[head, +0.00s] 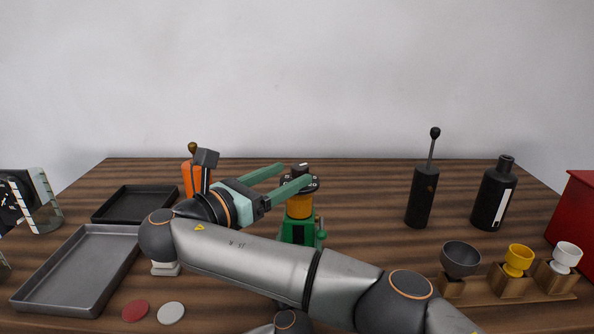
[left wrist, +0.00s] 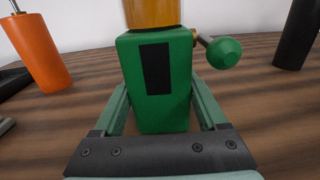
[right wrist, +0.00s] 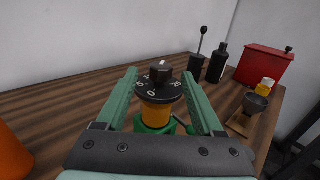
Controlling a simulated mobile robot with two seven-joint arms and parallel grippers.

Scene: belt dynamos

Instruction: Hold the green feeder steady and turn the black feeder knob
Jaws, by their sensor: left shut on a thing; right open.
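The green feeder (head: 298,231) stands on the table with an amber cylinder (head: 299,207) above its green base. On top is a black numbered dial with the black knob (right wrist: 160,75), which has a white mark. In the left wrist view, my left gripper (left wrist: 160,98) is shut on the green base, one finger along each side; a green side handle (left wrist: 225,53) sticks out to the right. In the head view it is mostly hidden behind my right arm. My right gripper (right wrist: 160,74) is open, its fingers on either side of the knob, apart from it.
A grey tray (head: 70,303), black tray (head: 135,190), orange bottle (left wrist: 38,55), and red (head: 134,311) and white (head: 171,313) discs lie left. A black grinder (head: 422,197), black bottle (head: 492,196), cups on a wooden rack (head: 505,299) and red box (head: 575,222) stand right.

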